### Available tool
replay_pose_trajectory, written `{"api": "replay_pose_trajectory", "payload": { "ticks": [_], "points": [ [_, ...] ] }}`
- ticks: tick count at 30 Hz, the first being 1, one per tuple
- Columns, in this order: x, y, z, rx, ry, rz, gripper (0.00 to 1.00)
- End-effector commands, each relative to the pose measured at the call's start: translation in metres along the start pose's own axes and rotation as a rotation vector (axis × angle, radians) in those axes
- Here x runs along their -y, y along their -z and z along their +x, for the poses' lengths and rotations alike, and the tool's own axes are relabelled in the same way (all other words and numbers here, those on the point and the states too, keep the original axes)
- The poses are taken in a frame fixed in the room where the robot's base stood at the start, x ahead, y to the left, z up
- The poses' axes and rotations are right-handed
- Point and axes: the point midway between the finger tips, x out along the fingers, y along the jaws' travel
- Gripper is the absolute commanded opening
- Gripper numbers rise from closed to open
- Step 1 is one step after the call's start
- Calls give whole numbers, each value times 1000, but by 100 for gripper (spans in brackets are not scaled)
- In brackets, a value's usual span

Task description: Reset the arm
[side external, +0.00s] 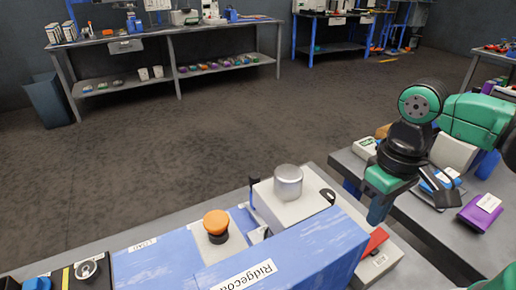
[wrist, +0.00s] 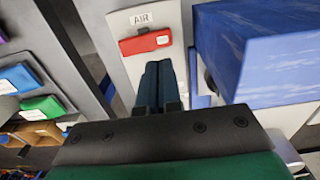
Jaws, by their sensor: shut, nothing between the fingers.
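My gripper (side external: 378,213) hangs at the right of the side external view, pointing down beside the blue machine marked "Ridgecon" (side external: 285,250). In the wrist view its two dark fingers (wrist: 158,68) are together with nothing between them. They lie just below a red block (wrist: 145,41) on a pale panel labelled "AIR" in that view; whether they touch it I cannot tell. The red block also shows in the side external view (side external: 374,242), below the gripper.
A silver cylinder (side external: 288,182) and an orange knob (side external: 216,222) stand up from the machine to the left. A bench (side external: 440,222) with a purple packet (side external: 480,212) and other items lies close at the right. Open floor (side external: 200,140) lies behind.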

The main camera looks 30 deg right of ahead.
Motion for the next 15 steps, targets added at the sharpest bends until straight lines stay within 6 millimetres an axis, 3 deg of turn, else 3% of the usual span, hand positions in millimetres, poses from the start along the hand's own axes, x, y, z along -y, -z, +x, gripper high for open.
{"api": "replay_pose_trajectory", "payload": {
  "ticks": [11, 15],
  "points": [
    [0, 0, -6, 0, 0, 0, 0],
    [-5, 10, -4, -90, 17, 5, 0]
  ]
}}
